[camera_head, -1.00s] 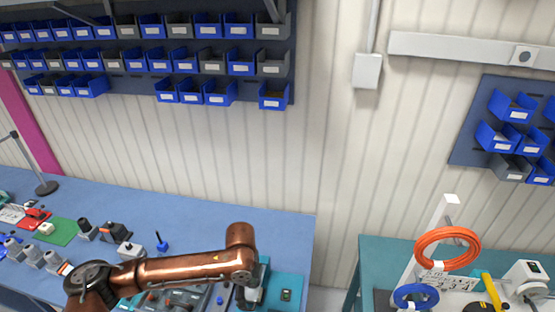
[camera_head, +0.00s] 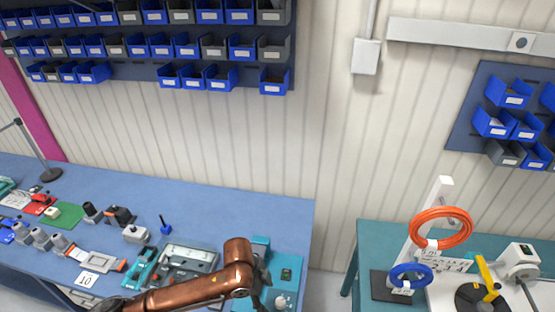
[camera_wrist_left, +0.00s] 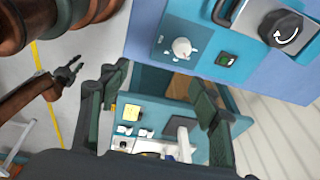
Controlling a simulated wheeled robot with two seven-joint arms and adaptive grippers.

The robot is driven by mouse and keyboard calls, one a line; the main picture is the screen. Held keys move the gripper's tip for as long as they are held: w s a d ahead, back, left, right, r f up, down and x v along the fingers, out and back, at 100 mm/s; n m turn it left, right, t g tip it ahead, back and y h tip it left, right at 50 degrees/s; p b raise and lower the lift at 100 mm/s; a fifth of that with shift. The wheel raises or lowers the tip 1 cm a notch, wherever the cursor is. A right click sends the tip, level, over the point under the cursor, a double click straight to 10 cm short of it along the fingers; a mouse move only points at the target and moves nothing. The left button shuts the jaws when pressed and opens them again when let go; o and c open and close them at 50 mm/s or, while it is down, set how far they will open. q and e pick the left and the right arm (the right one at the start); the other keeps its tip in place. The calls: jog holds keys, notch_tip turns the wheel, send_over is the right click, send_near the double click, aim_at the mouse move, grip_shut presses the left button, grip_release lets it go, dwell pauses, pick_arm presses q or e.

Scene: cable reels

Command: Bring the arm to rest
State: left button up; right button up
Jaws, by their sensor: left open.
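My left arm, copper coloured, comes in from the bottom of the head view. Its dark gripper (camera_head: 262,290) is partly hidden at the wrist, beside the teal panel at the blue bench's front right corner. In the left wrist view my left gripper (camera_wrist_left: 158,97) is open, its two fingers wide apart with nothing between them. The teal panel with a white knob (camera_wrist_left: 182,48) lies beyond them. Another copper arm with a small dark gripper (camera_wrist_left: 68,72) shows at the left of that view, apparently my right; its opening is too small to judge.
The blue bench (camera_head: 240,205) carries several devices, including a grey control box (camera_head: 188,258). A teal table (camera_head: 375,235) at right holds a stand with an orange cable coil (camera_head: 441,212) and a blue coil (camera_head: 393,275). A gap separates bench and table. Bins hang on the wall.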

pick_arm(q)
jog(key=s+a+f+n+t+y, duration=0.1)
jog(key=s+a+f+n, duration=0.3)
jog(key=s+a+n, duration=0.45)
jog(key=s+a+f+n+t+y, duration=0.1)
jog(key=s+a+f+n, duration=0.4)
jog(key=a, duration=0.7)
jog(key=s+a+f+n+t+y, duration=0.1)
jog(key=s+a+f+n+y, duration=0.15)
jog(key=s+a+n, duration=0.65)
notch_tip(320, 180, down, 38)
jog(key=m+g+h+b, duration=0.1)
jog(key=m+b, duration=0.3)
jog(key=b, duration=0.5)
jog(key=s+f+b, duration=0.4)
jog(key=s+f, duration=0.6)
jog(key=f, duration=0.3)
jog(key=s+f+g+b, duration=0.1)
jog(key=s+f+b, duration=0.2)
jog(key=s+f, duration=0.7)
notch_tip(320, 180, down, 4)
jog(key=shift+a+b, duration=0.25)
jog(key=shift+b, duration=0.15)
